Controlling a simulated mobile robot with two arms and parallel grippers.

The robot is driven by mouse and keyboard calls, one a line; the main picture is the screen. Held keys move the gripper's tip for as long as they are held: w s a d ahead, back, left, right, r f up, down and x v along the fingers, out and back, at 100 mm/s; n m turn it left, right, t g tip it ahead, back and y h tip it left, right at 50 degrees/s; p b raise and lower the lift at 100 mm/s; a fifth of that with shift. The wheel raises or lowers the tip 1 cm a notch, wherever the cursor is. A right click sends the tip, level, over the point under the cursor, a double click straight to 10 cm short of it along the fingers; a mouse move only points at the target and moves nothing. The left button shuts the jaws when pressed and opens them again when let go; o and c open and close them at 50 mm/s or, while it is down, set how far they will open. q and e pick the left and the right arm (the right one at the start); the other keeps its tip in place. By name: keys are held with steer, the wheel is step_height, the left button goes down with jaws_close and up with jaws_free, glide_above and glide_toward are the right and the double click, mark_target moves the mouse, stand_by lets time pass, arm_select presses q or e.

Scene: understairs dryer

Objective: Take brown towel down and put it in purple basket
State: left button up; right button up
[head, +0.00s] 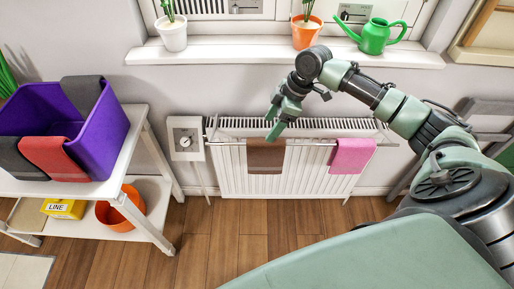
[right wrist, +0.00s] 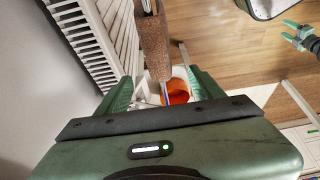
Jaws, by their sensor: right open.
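The brown towel (head: 266,157) hangs over the front rail of the white radiator, left of a pink towel (head: 352,155). My right gripper (head: 273,121) is just above the brown towel's top edge. In the right wrist view its fingers (right wrist: 163,88) are spread, with the brown towel (right wrist: 154,45) beyond their gap and nothing visibly held. The purple basket (head: 98,132) stands on the white table at the left, with dark grey and red towels (head: 55,158) over its rims. My left gripper (right wrist: 293,32) shows small in the right wrist view, its fingers apart.
The radiator (head: 300,180) is on the wall below the sill, with a white dial box (head: 186,138) at its left. The white table (head: 133,125) has an orange bucket (head: 121,208) and yellow box (head: 64,208) below. Pots and a green watering can (head: 376,38) stand on the sill.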

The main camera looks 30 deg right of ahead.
mark_target(262, 152)
step_height(262, 152, down, 5)
steer(key=b, duration=0.4)
steer(key=shift+r, duration=0.1)
steer(key=shift+f+b, duration=0.4)
steer(key=shift+b, duration=0.1)
steer(key=shift+w+f+b, duration=0.1)
steer(key=shift+f+b, duration=0.3)
steer(key=shift+a+f, duration=0.15)
steer(key=shift+f, duration=0.25)
steer(key=shift+x, duration=0.9)
steer(key=x, duration=0.5)
steer(key=shift+f, duration=0.15)
arm_select(q)
step_height(262, 152, down, 7)
steer(key=s, duration=0.2)
steer(key=shift+r, duration=0.2)
steer(key=shift+a+r+p, duration=0.1)
steer(key=shift+r+p, duration=0.1)
steer(key=shift+p, duration=0.1)
arm_select(e)
steer(key=shift+f, duration=0.2)
